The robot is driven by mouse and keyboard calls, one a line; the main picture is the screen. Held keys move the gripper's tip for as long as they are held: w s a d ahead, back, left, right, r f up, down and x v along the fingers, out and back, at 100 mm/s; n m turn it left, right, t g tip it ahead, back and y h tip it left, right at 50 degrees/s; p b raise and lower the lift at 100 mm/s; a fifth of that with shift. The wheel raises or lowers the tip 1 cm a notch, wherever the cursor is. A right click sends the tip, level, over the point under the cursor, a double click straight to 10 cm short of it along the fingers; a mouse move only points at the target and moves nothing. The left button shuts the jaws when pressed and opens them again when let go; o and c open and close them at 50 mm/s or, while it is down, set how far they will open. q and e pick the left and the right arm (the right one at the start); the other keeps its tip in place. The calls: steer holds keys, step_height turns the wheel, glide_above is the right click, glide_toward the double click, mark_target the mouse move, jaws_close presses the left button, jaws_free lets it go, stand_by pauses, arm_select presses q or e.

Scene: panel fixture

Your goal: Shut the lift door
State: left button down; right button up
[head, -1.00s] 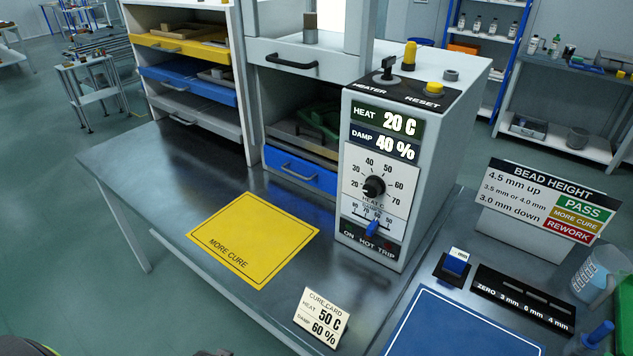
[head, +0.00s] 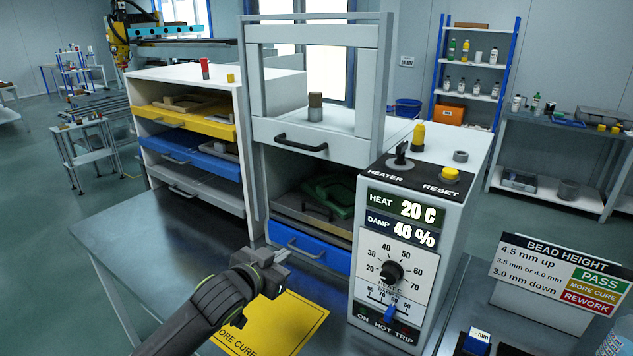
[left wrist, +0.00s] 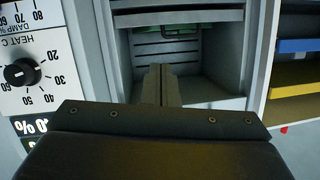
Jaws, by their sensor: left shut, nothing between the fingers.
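The lift door (head: 350,150) is a pale grey panel with a black bar handle (head: 300,143). It stands raised in its frame, and the chamber opening (head: 285,180) below it is uncovered. A green part (head: 328,192) lies inside on a tray. My left gripper (head: 282,257) is shut and empty, in front of the blue drawer (head: 308,248) under the opening and well below the handle. In the left wrist view its closed fingers (left wrist: 160,84) point towards the cabinet, apart from the handle, which I cannot make out there.
The heater control box (head: 415,240) stands close to the right of the opening, with knobs on its front. A shelf unit with a yellow drawer (head: 185,119) is to the left. A yellow mat (head: 285,325) lies under my left arm.

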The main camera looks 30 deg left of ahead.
arm_select(q)
steer(key=w+a+r+m+t+h, duration=0.1)
steer(key=w+r+t, duration=0.15)
steer(key=r, duration=0.35)
steer(key=w+r+t+h, duration=0.1)
steer(key=w+r, duration=0.2)
steer(key=r, duration=0.3)
steer(key=m+t+h, duration=0.1)
steer(key=t+h, duration=0.1)
glide_toward(328, 136)
steer(key=s+r, duration=0.4)
steer(key=s, duration=0.1)
steer(key=f+p+x, duration=0.1)
steer(key=p+x, duration=0.3)
steer(key=x, duration=0.6)
steer(key=f, duration=0.3)
steer(key=shift+s+a+f+p, duration=0.25)
steer(key=shift+a+f+p, duration=0.15)
steer(key=shift+f, duration=0.15)
